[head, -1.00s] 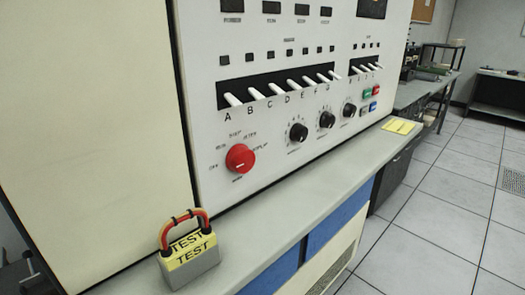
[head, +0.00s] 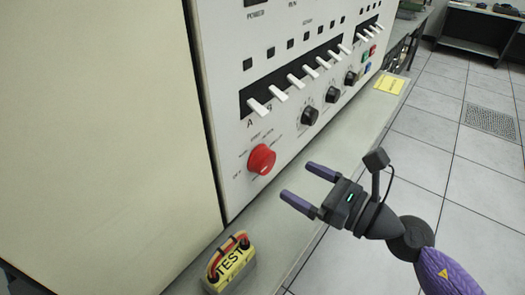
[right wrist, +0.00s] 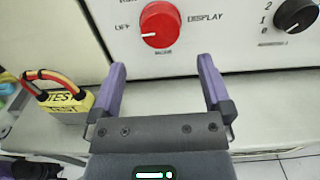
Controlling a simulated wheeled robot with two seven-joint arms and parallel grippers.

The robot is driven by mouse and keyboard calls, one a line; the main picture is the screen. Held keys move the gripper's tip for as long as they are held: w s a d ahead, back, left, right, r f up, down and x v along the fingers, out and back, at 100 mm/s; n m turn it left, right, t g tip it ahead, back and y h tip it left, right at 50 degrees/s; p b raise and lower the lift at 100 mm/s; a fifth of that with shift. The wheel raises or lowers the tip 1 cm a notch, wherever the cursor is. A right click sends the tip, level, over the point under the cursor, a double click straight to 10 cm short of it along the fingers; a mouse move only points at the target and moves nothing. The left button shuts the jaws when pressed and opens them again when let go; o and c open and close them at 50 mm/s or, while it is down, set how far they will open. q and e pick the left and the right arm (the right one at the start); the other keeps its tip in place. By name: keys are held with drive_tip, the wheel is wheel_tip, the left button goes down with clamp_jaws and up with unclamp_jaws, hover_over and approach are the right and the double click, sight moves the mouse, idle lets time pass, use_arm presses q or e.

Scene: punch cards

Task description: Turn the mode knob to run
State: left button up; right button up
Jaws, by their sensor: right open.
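The red mode knob (head: 261,159) sits low on the white panel, with small labels around it. In the right wrist view the knob (right wrist: 158,25) has a white mark pointing left toward a label that seems to read OFF; DISPLAY is printed to its right. The run label is not readable. My right gripper (head: 296,182) is open and empty, in front of the panel and apart from the knob. In the right wrist view its two purple fingers are spread below the knob, with a gap before it. My left gripper is not in view.
Black dials (head: 310,116) and white switches (head: 293,82) are up and right of the knob. A yellow card (head: 390,84) lies farther along the ledge.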

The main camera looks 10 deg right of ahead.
sight(269, 164)
drive_tip(key=p+x, duration=0.1)
drive_tip(key=x, duration=0.4)
drive_tip(key=shift+w+a+r, duration=0.1)
drive_tip(key=shift+w+a, duration=0.1)
drive_tip(key=shift+w, duration=0.1)
drive_tip(key=shift+w+a, duration=0.4)
drive_tip(key=shift+w, duration=0.05)
drive_tip(key=shift+c, duration=1.3)
drive_tip(key=c, duration=0.9)
drive_tip(key=shift+o, duration=0.2)
drive_tip(key=shift+m+p, duration=0.4)
drive_tip(key=shift+p, duration=0.15)
drive_tip(key=shift+m+p, duration=0.7)
drive_tip(key=shift+m, duration=0.4)
drive_tip(key=m+p, duration=0.2)
drive_tip(key=m, duration=0.2)
drive_tip(key=shift+m, duration=0.4)
drive_tip(key=shift+m+p, duration=0.45)
drive_tip(key=shift+m, duration=0.05)
